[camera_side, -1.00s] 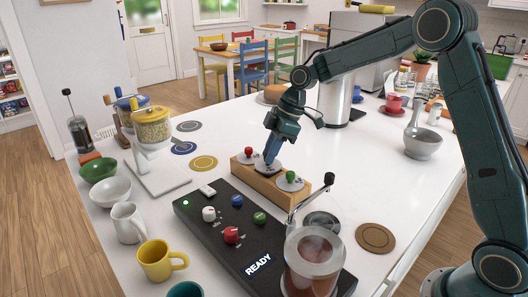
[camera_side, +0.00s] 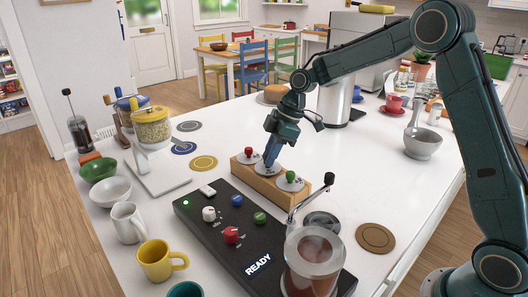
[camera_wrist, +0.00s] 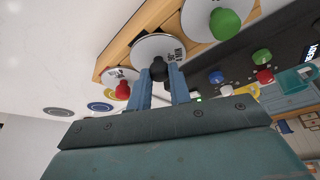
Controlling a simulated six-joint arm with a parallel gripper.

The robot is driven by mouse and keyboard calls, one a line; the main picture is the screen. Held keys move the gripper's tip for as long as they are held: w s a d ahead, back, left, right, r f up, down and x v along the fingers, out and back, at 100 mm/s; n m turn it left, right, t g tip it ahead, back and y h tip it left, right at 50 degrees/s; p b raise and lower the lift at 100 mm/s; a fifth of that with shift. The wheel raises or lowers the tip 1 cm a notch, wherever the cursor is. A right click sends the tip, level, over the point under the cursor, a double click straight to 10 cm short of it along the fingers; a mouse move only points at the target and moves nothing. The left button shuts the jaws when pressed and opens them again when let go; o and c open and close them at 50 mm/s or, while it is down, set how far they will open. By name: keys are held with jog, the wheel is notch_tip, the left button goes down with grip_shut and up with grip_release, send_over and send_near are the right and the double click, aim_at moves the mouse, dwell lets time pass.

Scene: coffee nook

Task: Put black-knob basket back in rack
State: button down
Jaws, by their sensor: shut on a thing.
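The wooden rack (camera_side: 258,184) stands mid-counter. The black-knob basket (camera_side: 262,171) is at the rack's middle place, its pale round lid level with the two beside it. In the wrist view its lid (camera_wrist: 148,45) lies over the rack's wood (camera_wrist: 108,58). My gripper (camera_side: 269,163) comes down from above and is shut on the black knob (camera_wrist: 158,68), which shows between the blue fingers (camera_wrist: 161,76). The basket's body below the lid is hidden. The red-knob basket (camera_side: 248,153) sits on one side and the green-knob basket (camera_side: 290,178) on the other.
In front lies a black control panel (camera_side: 215,240) with coloured knobs and a READY display. A glass vessel (camera_side: 313,255) and a lever (camera_side: 312,198) stand close on the right. A grinder (camera_side: 153,135) stands left. The counter behind the rack is mostly clear.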

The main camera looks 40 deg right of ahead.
jog(key=shift+f, duration=0.3)
dwell(0.5)
jog(key=c, duration=1.2)
grip_release()
jog(key=v, duration=1.4)
jog(key=shift+a, duration=0.15)
